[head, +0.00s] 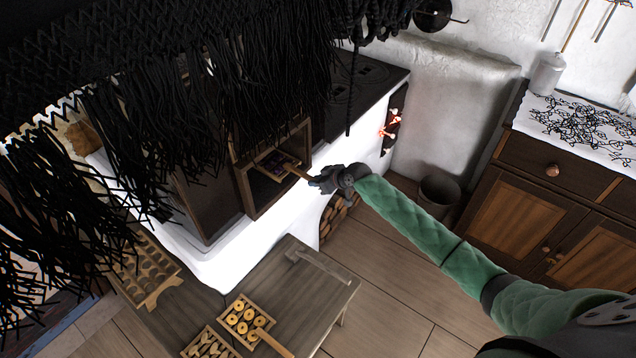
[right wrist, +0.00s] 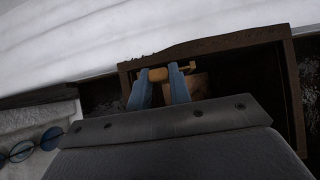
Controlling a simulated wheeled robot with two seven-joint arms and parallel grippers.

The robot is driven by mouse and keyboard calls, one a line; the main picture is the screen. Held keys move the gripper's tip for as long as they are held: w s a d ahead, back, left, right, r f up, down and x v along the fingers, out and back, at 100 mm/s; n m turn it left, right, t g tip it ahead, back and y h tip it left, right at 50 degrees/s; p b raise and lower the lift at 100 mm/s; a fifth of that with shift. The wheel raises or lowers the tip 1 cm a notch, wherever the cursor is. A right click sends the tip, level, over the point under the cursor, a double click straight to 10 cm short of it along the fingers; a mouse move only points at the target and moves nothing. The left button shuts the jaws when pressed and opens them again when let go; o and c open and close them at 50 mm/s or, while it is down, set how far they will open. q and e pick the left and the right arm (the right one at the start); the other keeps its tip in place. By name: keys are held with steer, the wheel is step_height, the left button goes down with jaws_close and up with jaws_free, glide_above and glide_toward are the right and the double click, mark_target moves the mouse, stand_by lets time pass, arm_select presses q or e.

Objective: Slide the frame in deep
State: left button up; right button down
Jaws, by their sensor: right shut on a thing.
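The wooden frame (head: 275,163) with dark purplish contents is inside the open wooden-edged compartment (head: 245,192) of the white stove, its handle (head: 298,173) pointing out of the mouth. My right gripper (head: 318,182) is just outside the opening, shut on the handle end. In the right wrist view the blue fingers (right wrist: 160,92) sit either side of a wooden piece (right wrist: 166,73), in front of the dark compartment rim (right wrist: 215,44). How far the frame's far end reaches inside is hidden. My left gripper is not in view.
Black hanging strands (head: 255,80) cover the upper left and hide part of the stove. A wooden table (head: 305,300) holds a frame of yellow rings (head: 247,320) and other frames. Glowing embers (head: 390,124) show at the stove's right side. A cabinet (head: 560,180) stands at right.

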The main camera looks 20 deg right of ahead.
mark_target(297, 170)
steer(key=shift+w+a+b, duration=0.55)
steer(key=shift+w+a, duration=0.35)
steer(key=shift+w, duration=0.3)
steer(key=shift+w+a+b, duration=0.6)
steer(key=shift+w+a, duration=0.35)
steer(key=shift+w, duration=0.2)
steer(key=shift+w+a+b, duration=0.55)
steer(key=shift+w+a, duration=0.35)
steer(key=shift+w, duration=0.3)
steer(key=c, duration=1.2)
jaws_free()
steer(key=shift+s+d, duration=0.15)
steer(key=shift+s, duration=0.05)
steer(key=b+v, duration=0.2)
steer(key=v, duration=0.3)
steer(key=shift+s+d+r, duration=0.2)
steer(key=shift+s, duration=0.05)
steer(key=shift+b+v, duration=0.3)
steer(key=shift+v, duration=0.5)
steer(key=shift+a+r, duration=0.1)
steer(key=shift+r, duration=0.05)
